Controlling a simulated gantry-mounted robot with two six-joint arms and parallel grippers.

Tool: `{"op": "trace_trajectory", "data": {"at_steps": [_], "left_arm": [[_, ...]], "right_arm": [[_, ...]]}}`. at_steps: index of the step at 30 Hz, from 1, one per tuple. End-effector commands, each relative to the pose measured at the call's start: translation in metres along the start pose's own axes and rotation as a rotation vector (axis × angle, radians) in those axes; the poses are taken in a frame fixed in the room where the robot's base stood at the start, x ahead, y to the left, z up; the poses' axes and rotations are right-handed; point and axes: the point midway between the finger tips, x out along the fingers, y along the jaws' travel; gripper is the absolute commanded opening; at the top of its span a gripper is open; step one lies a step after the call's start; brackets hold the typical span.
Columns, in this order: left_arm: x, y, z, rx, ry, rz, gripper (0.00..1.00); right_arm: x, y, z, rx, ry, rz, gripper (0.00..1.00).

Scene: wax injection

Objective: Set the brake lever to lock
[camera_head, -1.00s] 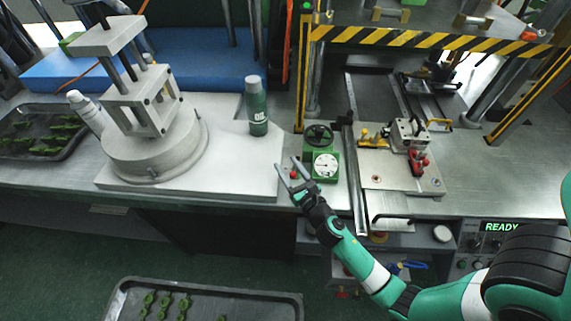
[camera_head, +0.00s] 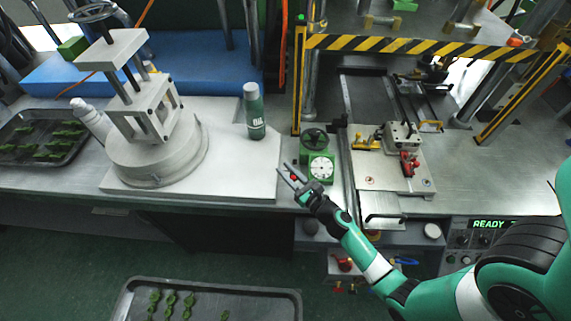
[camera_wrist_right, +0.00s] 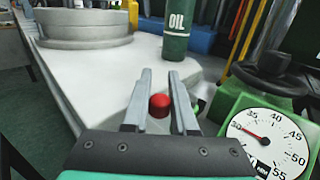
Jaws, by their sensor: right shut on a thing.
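A small red ball knob (camera_head: 294,178) shows beside the green dial unit (camera_head: 321,169); I take it for the brake lever's end. In the right wrist view the red knob (camera_wrist_right: 160,105) sits between the two fingers of my right gripper (camera_wrist_right: 160,82). In the head view my right gripper (camera_head: 284,170) points up and left at the table's front edge, shut on the knob. The lever's shaft is hidden, so I cannot tell its position. The dial unit (camera_wrist_right: 265,140) stands right of the gripper in the wrist view. My left gripper is not in view.
A green oil bottle (camera_head: 254,112) stands on the white base behind the gripper. A grey round pot (camera_head: 155,155) is to the left. The clamp plate (camera_head: 398,180) with red and yellow handles lies right of the dial unit. A striped frame (camera_head: 420,42) stands behind.

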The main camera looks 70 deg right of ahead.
Motion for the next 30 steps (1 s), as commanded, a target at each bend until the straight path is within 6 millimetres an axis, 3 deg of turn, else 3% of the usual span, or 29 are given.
{"op": "trace_trajectory", "data": {"at_steps": [3, 13, 14, 18, 30], "left_arm": [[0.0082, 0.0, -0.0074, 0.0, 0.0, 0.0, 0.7], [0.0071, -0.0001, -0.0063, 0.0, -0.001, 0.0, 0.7], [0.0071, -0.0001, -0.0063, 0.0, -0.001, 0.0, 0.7], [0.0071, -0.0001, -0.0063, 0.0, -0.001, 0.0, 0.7], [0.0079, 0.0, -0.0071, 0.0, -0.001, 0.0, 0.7]], "right_arm": [[-0.0026, -0.002, 0.0003, 0.003, 0.006, 0.038, 0.0], [-0.0034, -0.0007, -0.0028, 0.003, 0.005, 0.053, 0.0], [-0.0034, -0.0008, -0.0029, 0.003, 0.005, 0.053, 0.29], [-0.0033, -0.0007, -0.0028, 0.003, 0.005, 0.053, 0.54], [-0.0101, -0.001, -0.0017, 0.003, 0.004, 0.054, 0.56]]}}
